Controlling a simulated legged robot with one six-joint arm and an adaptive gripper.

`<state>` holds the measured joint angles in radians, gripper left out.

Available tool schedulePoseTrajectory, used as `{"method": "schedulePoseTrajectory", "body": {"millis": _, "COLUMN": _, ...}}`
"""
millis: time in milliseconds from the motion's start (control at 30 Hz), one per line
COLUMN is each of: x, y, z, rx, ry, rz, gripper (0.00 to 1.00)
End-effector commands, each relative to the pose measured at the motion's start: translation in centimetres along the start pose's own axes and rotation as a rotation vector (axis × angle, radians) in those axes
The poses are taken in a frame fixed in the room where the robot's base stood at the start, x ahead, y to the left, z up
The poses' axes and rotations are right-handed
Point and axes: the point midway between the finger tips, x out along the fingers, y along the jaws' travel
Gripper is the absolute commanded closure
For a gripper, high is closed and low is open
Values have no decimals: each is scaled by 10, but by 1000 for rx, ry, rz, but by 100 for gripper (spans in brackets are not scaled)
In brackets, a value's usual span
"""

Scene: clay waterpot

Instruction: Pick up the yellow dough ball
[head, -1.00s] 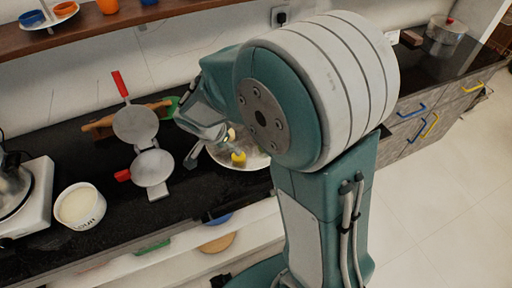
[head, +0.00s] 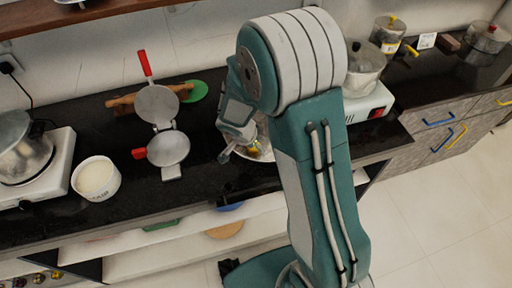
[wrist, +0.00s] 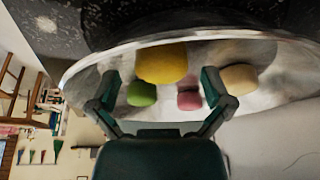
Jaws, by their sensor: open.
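The yellow dough ball (wrist: 162,64) lies on a pale metal plate (wrist: 90,65) in the wrist view, at the top middle. A green ball (wrist: 142,94), a pink ball (wrist: 188,97) and a beige ball (wrist: 239,79) lie on the same plate. My gripper (wrist: 164,80) is open, with one finger on each side of the yellow ball's column in the picture. Whether the fingers touch any ball I cannot tell. In the head view my gripper (head: 238,150) is over the plate (head: 264,152), which my arm mostly hides.
A tortilla press (head: 168,148), a rolling pin (head: 150,98) and a white bowl (head: 96,179) stand on the black counter to the left. A pot (head: 362,70) stands on a white stove (head: 372,103) at right. Counter between press and plate is clear.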

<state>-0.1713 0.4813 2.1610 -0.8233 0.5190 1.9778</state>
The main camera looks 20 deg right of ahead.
Motion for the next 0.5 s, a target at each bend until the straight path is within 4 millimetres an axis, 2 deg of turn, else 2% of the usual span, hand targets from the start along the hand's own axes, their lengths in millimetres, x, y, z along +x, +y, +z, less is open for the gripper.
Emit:
{"method": "schedulePoseTrajectory", "body": {"millis": 100, "x": 10, "y": 0, "z": 1, "rx": -1, "ry": 0, "rz": 0, "gripper": 0}}
{"method": "schedulePoseTrajectory", "body": {"millis": 333, "x": 11, "y": 0, "z": -1, "rx": 1, "ry": -1, "rz": -2, "gripper": 0}}
{"method": "schedulePoseTrajectory", "body": {"millis": 367, "x": 11, "y": 1, "z": -1, "rx": 1, "ry": -2, "rz": -2, "gripper": 13}}
{"method": "schedulePoseTrajectory", "body": {"millis": 400, "x": 12, "y": 1, "z": -2, "rx": 1, "ry": -2, "rz": -2, "gripper": 31}}
{"method": "schedulePoseTrajectory", "body": {"millis": 467, "x": 12, "y": 1, "z": -2, "rx": 2, "ry": -2, "rz": -2, "gripper": 58}}
{"method": "schedulePoseTrajectory", "body": {"millis": 500, "x": 12, "y": 1, "z": -2, "rx": 2, "ry": -2, "rz": -2, "gripper": 76}}
